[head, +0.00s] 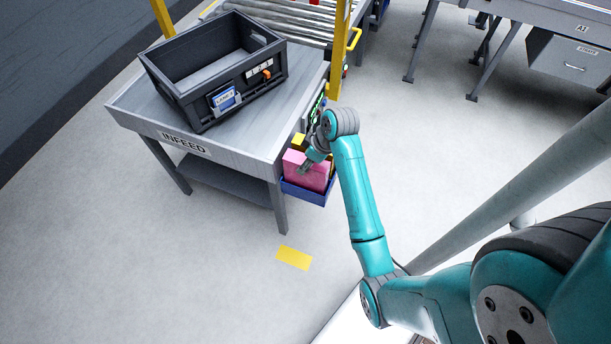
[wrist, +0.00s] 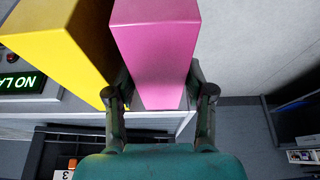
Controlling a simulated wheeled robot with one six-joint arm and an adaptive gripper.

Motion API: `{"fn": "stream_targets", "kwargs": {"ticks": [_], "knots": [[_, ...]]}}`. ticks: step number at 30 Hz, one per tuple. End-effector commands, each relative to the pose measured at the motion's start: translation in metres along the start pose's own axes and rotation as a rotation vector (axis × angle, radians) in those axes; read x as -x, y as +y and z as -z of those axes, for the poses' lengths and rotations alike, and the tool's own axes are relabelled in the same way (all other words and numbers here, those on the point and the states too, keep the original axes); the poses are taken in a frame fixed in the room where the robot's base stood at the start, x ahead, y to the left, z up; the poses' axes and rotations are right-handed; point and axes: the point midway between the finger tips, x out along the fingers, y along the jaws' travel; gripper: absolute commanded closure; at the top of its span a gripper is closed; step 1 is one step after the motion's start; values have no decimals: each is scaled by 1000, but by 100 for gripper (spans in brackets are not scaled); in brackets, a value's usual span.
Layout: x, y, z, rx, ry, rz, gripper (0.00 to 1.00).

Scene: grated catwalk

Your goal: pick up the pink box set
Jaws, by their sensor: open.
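The pink box (head: 309,172) sits in a blue bin (head: 305,195) at the side of the infeed table, next to a yellow box (head: 298,140). In the wrist view the pink box (wrist: 156,45) is large at the top centre. The yellow box (wrist: 62,45) stands close on its left. My gripper (wrist: 158,92) is open, with one finger on each side of the pink box's near end. The left finger is in the narrow gap by the yellow box. I cannot tell whether either finger touches. In the head view my gripper (head: 306,167) is at the pink box.
The infeed table (head: 235,145) carries a dark grey crate (head: 215,105). A yellow post (head: 339,50) rises by the bin. A green-lit display (wrist: 18,82) is left of the yellow box. Another grey table (head: 540,25) stands back right.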

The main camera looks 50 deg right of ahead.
Motion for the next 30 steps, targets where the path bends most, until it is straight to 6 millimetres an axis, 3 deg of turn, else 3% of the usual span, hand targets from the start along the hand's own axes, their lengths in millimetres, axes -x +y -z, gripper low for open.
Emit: {"fn": "stream_targets", "kwargs": {"ticks": [19, 25, 30], "knots": [[-4, 0, -2, 0, 0, 0, 47], [-4, 0, -2, 0, 0, 0, 97], [-4, 0, -1, 0, 1, -1, 100]]}}
